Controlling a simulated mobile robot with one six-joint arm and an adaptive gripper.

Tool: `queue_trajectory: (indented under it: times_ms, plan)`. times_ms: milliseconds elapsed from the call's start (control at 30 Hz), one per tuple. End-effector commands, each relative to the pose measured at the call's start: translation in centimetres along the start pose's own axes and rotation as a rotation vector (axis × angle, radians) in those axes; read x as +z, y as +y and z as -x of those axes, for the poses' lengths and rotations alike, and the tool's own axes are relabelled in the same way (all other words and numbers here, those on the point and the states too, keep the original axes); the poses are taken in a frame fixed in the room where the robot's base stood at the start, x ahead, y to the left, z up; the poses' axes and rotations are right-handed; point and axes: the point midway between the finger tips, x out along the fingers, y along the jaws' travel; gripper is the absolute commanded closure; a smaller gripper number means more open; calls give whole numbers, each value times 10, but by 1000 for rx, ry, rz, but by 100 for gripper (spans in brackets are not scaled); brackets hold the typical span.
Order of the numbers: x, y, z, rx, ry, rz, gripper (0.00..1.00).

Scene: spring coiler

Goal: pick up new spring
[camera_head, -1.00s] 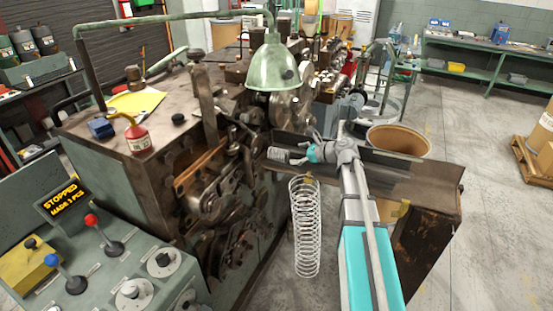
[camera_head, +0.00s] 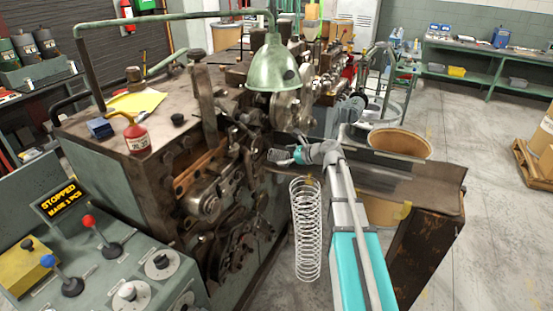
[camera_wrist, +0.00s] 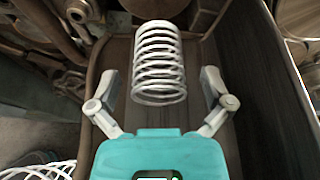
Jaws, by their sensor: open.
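A short white coil spring (camera_wrist: 158,62) lies in the dark metal trough of the coiling machine, just ahead of my gripper in the wrist view. It also shows in the head view (camera_head: 277,155), at the trough's machine end. My gripper (camera_wrist: 161,82) is open, with one finger on each side of the spring's near end. Both fingers stand apart from the coils, and the spring's near end reaches between them. In the head view my gripper (camera_head: 292,154) is close to the spring, and its fingers are too small to make out clearly.
A longer white spring (camera_head: 305,230) hangs below the trough (camera_head: 400,178). The coiling machine (camera_head: 130,170) stands close on the left, with a green lamp (camera_head: 272,65) above. A round brown bin (camera_head: 400,143) stands behind the trough. The panel (camera_head: 62,198) reads STOPPED.

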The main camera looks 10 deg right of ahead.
Motion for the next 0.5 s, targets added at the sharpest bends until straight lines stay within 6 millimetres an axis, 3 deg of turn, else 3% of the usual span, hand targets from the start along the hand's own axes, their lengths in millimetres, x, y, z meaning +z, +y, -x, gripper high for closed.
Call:
queue_trajectory:
  times_ms: [200,500]
  plan:
    - [-1,0,-22,1,0,0,0]
    - [0,0,-25,-1,1,-1,0]
